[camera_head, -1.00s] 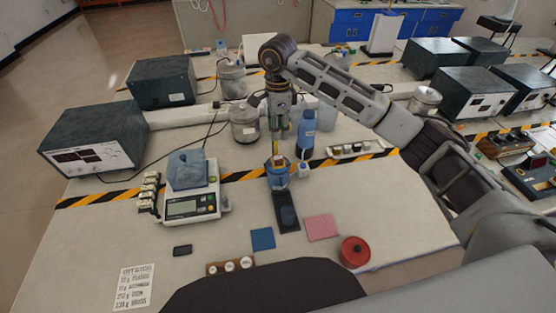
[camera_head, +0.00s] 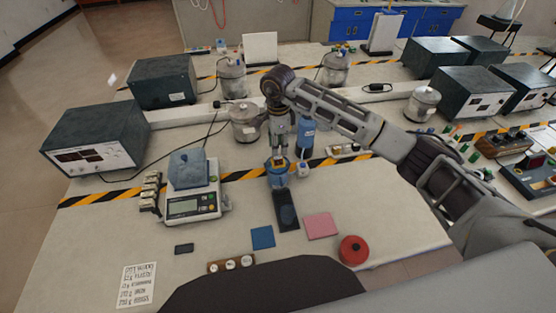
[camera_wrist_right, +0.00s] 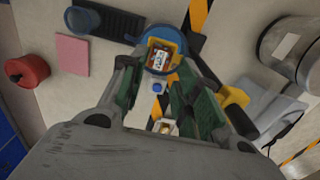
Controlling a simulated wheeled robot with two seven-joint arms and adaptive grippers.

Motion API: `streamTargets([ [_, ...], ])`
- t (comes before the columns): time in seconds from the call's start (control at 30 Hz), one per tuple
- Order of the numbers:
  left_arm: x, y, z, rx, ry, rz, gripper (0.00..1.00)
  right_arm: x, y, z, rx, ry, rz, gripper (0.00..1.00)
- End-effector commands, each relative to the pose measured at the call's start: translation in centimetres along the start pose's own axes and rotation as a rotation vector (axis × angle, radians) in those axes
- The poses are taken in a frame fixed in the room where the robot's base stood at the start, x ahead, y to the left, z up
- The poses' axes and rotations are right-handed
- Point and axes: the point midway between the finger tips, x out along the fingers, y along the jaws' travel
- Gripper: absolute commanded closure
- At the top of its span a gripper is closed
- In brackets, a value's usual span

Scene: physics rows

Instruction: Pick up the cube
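A small block with yellow edges and a dark red, white-labelled face (camera_wrist_right: 163,56), apparently the cube, sits in a round blue holder in the right wrist view (camera_wrist_right: 150,28). The blue holder (camera_head: 278,180) stands on the table in the head view, behind a dark mat (camera_head: 286,210). My right gripper (camera_head: 278,156) points down just above it and hides most of the block there. In the right wrist view its green-padded fingers (camera_wrist_right: 155,68) are apart, with bare table and striped tape visible between them. The block shows at the fingertips, not visibly clamped. My left gripper is not in view.
A blue bottle (camera_head: 306,138) and a small white item (camera_head: 303,170) stand close right of the holder. A scale (camera_head: 195,205) is at left. Blue pad (camera_head: 263,237), pink pad (camera_head: 321,225) and red canister (camera_head: 354,251) lie in front.

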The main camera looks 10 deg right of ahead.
Motion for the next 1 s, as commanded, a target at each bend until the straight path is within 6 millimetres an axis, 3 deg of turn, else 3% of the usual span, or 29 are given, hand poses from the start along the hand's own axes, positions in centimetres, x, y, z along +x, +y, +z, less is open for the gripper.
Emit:
streamTargets([
  [0.17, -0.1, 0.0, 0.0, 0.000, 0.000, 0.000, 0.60, 0.6, 0.0, 0.0, 0.000, 0.000, 0.001, 0.68],
  [0.6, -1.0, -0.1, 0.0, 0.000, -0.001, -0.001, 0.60, 5.0, 0.0, 0.0, 0.000, 0.000, 0.001, 0.68],
  [1.0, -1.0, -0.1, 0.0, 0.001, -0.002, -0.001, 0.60, 5.5, 0.0, 0.0, 0.000, 0.000, 0.000, 0.68],
])
